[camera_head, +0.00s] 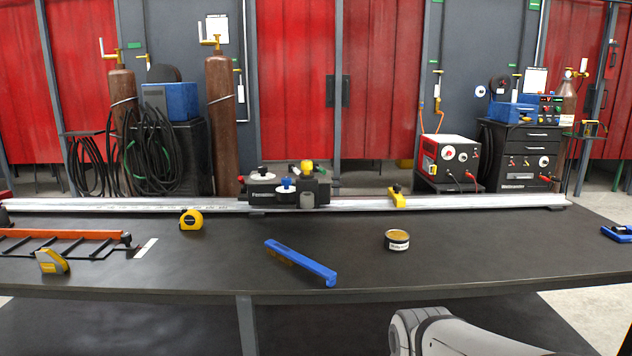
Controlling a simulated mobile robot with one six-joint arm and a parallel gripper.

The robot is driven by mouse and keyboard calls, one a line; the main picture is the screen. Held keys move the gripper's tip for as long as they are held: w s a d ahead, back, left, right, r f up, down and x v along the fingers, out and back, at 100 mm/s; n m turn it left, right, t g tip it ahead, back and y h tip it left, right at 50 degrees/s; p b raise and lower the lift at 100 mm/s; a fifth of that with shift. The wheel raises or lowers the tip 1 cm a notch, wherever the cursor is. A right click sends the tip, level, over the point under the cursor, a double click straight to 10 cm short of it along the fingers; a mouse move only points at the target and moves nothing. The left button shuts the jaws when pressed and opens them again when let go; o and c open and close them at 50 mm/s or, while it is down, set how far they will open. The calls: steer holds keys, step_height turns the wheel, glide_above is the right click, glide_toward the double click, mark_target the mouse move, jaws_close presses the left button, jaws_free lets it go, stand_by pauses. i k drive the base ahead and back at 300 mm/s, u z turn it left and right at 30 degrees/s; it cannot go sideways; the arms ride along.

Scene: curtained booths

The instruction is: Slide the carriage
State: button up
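The carriage (262,191) is a dark block with white, blue and yellow knobs on top and a grey cylinder at its front. It sits on a long silver rail (470,202) that runs left to right along the back of the dark table. A yellow clamp-like piece (397,198) is on the rail to the right of the carriage, apart from it. A light grey rounded part of my arm shows at the bottom right, in front of the table. My gripper is not in view.
On the table (340,215) lie a yellow tape measure (191,219), a blue bar (300,262), a small round tin (397,240), a yellow-grey tool (51,261) and an orange-barred rack (60,236). A blue item (618,233) lies at the right edge. The table's right part is mostly clear.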

mark_target(267, 190)
steer(key=i, duration=0.9)
